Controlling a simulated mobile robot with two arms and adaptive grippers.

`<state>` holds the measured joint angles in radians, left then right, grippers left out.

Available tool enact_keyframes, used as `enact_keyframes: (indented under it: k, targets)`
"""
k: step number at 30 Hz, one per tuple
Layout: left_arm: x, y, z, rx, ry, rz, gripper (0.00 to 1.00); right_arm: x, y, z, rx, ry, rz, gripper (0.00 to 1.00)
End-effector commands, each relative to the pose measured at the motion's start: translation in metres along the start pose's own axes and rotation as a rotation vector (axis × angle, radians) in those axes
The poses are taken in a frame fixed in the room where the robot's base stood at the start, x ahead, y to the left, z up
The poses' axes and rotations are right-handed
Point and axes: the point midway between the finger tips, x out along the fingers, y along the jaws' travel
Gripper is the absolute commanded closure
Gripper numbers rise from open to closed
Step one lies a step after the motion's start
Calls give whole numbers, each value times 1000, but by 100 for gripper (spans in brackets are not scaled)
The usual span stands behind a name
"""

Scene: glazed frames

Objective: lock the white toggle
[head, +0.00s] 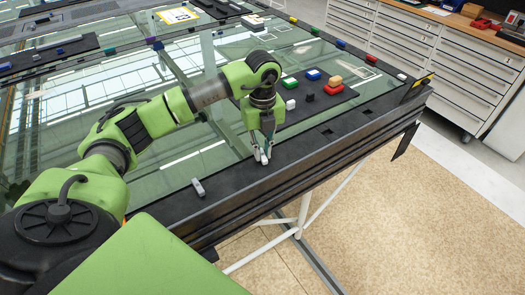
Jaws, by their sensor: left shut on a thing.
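My left gripper (262,154) reaches down to the black near rail of the glazed frame (228,182). Its fingers are shut on a small pale piece at the rail, which looks like the white toggle (260,157). The fingers hide most of this piece, so I cannot tell how it is turned. A grey toggle (198,187) sits on the same rail, to the left of the gripper and apart from it. My right gripper is not in view.
A dark mat (345,97) on the glass holds several coloured blocks, including a red block (334,88) and a white block (291,104). Small coloured toggles line the far rails. Drawer cabinets (455,60) stand behind. Floor is clear at the right.

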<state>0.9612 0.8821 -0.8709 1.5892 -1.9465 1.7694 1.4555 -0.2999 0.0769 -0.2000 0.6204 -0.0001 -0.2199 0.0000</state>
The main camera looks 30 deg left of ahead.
Motion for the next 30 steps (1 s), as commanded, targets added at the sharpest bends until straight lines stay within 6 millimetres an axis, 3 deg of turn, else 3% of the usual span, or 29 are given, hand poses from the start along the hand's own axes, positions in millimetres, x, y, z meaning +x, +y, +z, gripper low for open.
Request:
enact_keyframes:
  k: [13, 30]
  targets:
    - [-2, -1, 1, -249, -3, -4, 100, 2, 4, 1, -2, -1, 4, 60]
    - [-2, -1, 2, -295, -4, -5, 100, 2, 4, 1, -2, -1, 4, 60]
